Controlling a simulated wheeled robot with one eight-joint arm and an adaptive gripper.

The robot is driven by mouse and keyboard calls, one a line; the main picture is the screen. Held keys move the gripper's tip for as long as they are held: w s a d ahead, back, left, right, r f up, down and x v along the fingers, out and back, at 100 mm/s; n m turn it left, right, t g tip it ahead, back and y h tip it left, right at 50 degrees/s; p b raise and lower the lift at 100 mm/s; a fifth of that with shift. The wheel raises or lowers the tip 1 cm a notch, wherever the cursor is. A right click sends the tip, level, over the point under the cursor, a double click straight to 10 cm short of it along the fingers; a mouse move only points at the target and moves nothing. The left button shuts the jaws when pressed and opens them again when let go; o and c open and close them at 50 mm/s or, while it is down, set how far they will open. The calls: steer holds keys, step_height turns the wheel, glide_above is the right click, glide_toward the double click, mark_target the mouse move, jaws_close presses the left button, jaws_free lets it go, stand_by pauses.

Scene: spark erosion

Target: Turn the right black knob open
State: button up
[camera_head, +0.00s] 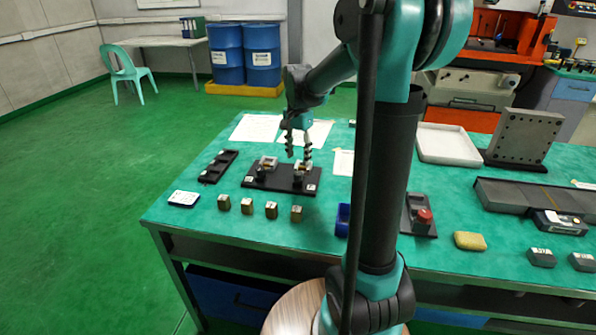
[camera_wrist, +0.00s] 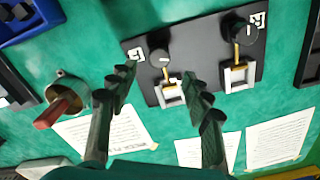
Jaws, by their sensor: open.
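A black board (camera_head: 270,186) on the green table carries two black knobs, each with a pale metal bracket. The right black knob (camera_head: 298,177) shows left of centre in the wrist view (camera_wrist: 159,57), where the view is turned about. The left black knob (camera_head: 261,174) stands at the other end of the board, at upper right in the wrist view (camera_wrist: 237,30). My gripper (camera_head: 298,150) points down above the board's right part. In the wrist view my gripper (camera_wrist: 158,80) is open and empty, the right knob showing between and just beyond its fingertips.
Several small brass blocks (camera_head: 247,206) stand in front of the board. A black tray (camera_head: 218,166) lies left, papers (camera_head: 255,127) behind. A blue bin (camera_head: 343,218) is right. A red-handled brass fitting (camera_wrist: 65,103) shows beside one finger in the wrist view.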

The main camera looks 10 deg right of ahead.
mark_target(298, 173)
step_height(298, 173, down, 7)
steer(key=shift+r, duration=0.1)
steer(key=shift+c, duration=0.5)
jaws_close()
